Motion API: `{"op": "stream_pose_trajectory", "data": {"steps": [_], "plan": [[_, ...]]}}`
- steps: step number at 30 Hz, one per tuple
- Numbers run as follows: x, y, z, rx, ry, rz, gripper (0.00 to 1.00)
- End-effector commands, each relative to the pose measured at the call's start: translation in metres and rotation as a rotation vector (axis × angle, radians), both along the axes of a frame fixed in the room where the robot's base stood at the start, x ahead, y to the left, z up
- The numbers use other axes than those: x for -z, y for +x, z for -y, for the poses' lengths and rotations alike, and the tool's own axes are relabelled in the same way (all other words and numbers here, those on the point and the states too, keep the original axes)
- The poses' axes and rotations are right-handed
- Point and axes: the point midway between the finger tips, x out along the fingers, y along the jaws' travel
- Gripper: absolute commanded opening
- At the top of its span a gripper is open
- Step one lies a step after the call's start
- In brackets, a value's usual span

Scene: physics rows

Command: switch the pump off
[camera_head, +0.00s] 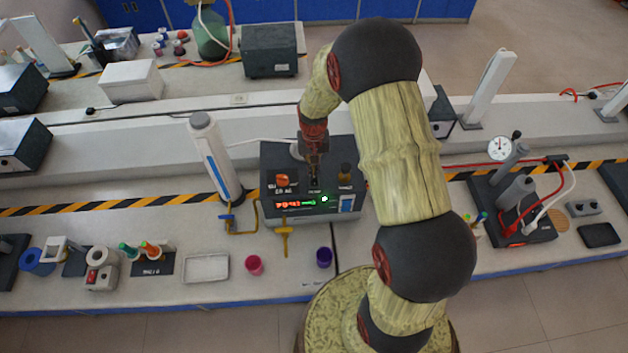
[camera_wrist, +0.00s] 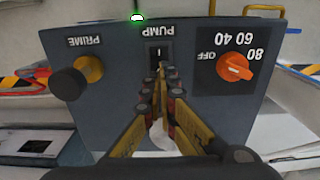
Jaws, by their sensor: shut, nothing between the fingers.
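In the wrist view, which shows the panel upside down, the black PUMP rocker switch (camera_wrist: 158,50) sits between the PRIME knob (camera_wrist: 69,84) and the orange dial (camera_wrist: 235,67). My gripper (camera_wrist: 161,72) is shut and empty, its tips close in front of the switch. I cannot tell whether they touch it. My gripper (camera_head: 314,183) hides the switch in the head view.
A glass column (camera_head: 212,155) with a yellow tap stands just left of the pump. A white tray (camera_head: 206,268), a pink cup (camera_head: 254,265) and a purple cup (camera_head: 323,257) sit in front. A stirrer stand with red cable (camera_head: 515,210) is on the right.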

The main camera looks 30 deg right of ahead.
Motion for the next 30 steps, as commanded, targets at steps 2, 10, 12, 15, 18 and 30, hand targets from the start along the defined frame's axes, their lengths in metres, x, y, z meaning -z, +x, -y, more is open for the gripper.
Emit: {"op": "stream_pose_trajectory", "data": {"steps": [2,10,12,15,18,30], "plan": [[0.002,0.000,0.000,0.000,0.000,0.000,0.00],[0.005,0.000,0.000,0.000,0.000,0.000,0.00],[0.006,0.000,0.000,0.000,0.000,0.000,0.00],[0.008,0.000,0.000,0.000,0.000,0.000,0.00],[0.009,0.000,0.000,0.000,0.000,0.000,0.00],[0.014,0.000,0.000,0.000,0.000,0.000,0.00]]}}
